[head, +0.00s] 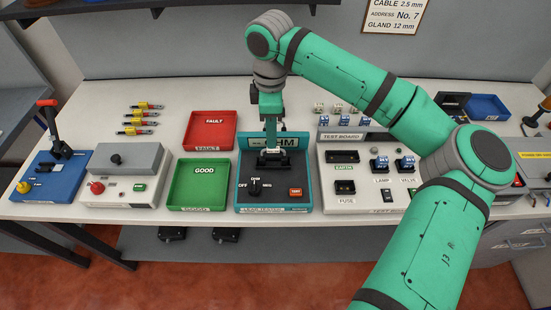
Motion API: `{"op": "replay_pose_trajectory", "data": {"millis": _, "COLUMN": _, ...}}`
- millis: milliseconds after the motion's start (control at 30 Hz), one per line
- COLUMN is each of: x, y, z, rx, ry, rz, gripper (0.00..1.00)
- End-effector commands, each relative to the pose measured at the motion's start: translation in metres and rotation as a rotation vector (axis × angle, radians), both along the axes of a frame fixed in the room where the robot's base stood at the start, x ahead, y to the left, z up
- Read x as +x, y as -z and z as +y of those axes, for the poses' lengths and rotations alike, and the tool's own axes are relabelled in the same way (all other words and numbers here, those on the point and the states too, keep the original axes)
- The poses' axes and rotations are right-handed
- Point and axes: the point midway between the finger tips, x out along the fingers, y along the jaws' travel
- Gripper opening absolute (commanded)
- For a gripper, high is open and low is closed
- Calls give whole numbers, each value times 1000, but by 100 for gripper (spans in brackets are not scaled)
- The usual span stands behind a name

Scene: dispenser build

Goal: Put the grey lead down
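My gripper (272,151) points down over the teal lead tester (308,196), at the tester's upper middle. A small dark and pale shape shows at its fingertips, over a black area of the tester. I cannot tell if this is a lead in the fingers or part of the tester. The fingers are too small to show whether they are open or shut. No grey lead can be made out for certain. Several leads with yellow and red ends (139,122) lie in a column at the back left of the bench.
A red FAULT tray (210,131) and a green GOOD tray (200,185) stand left of the tester, both seemingly empty. A grey box with a knob (124,175) and a blue lever press (50,175) are farther left. The white test board (360,187) stands right. Bare bench (95,110) lies back left.

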Motion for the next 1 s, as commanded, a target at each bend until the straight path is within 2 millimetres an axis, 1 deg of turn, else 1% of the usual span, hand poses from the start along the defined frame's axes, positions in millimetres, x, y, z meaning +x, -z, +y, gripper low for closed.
{"op": "replay_pose_trajectory", "data": {"millis": 167, "x": 0, "y": 10, "z": -7, "rx": 0, "ry": 12, "rz": 0, "gripper": 34}}
{"op": "replay_pose_trajectory", "data": {"millis": 400, "x": 0, "y": 43, "z": -10, "rx": 0, "ry": 17, "rz": 0, "gripper": 34}}
{"op": "replay_pose_trajectory", "data": {"millis": 500, "x": 0, "y": 53, "z": -9, "rx": 0, "ry": 17, "rz": -1, "gripper": 34}}
{"op": "replay_pose_trajectory", "data": {"millis": 600, "x": 0, "y": 56, "z": -9, "rx": 1, "ry": 16, "rz": -2, "gripper": 34}}
{"op": "replay_pose_trajectory", "data": {"millis": 800, "x": 0, "y": 56, "z": -7, "rx": 1, "ry": 14, "rz": -2, "gripper": 34}}
{"op": "replay_pose_trajectory", "data": {"millis": 867, "x": 0, "y": 56, "z": -7, "rx": 1, "ry": 14, "rz": -1, "gripper": 19}}
{"op": "replay_pose_trajectory", "data": {"millis": 900, "x": 0, "y": 56, "z": -7, "rx": 1, "ry": 13, "rz": -1, "gripper": 10}}
{"op": "replay_pose_trajectory", "data": {"millis": 933, "x": 0, "y": 56, "z": -7, "rx": 1, "ry": 13, "rz": -1, "gripper": 2}}
{"op": "replay_pose_trajectory", "data": {"millis": 967, "x": 0, "y": 56, "z": -6, "rx": 1, "ry": 13, "rz": -1, "gripper": 0}}
{"op": "replay_pose_trajectory", "data": {"millis": 1000, "x": 0, "y": 56, "z": -6, "rx": 1, "ry": 13, "rz": -1, "gripper": 0}}
